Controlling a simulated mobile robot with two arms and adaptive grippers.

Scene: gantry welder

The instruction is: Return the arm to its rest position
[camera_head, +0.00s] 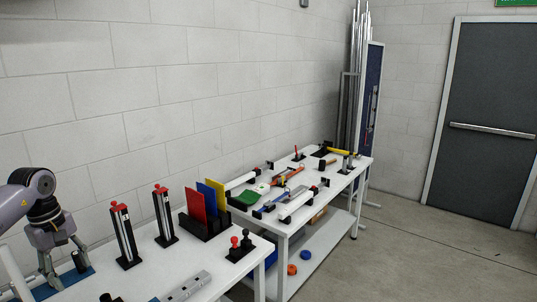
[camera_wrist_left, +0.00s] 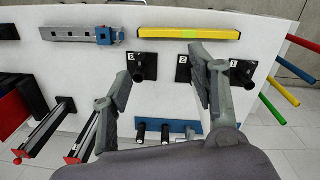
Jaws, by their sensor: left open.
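My left arm (camera_head: 22,193) comes in from the left edge of the head view, with its gripper (camera_head: 52,272) pointing down over the near left end of the white table (camera_head: 140,280). In the left wrist view the two fingers of the gripper (camera_wrist_left: 160,85) are spread apart with nothing between them. A blue rack (camera_wrist_left: 178,127) with several black cylinders lies below the gap in that view. Black holders with number labels (camera_wrist_left: 142,66) stand on the table near the fingers. My right gripper is in neither view.
Two upright posts with red tops (camera_head: 122,235) (camera_head: 163,215) and a stand of red, blue and yellow plates (camera_head: 197,206) are right of the gripper. A second table (camera_head: 340,185) with tools stands further back. A yellow bar (camera_wrist_left: 188,33) lies along the table edge. Floor (camera_head: 400,250) at right is clear.

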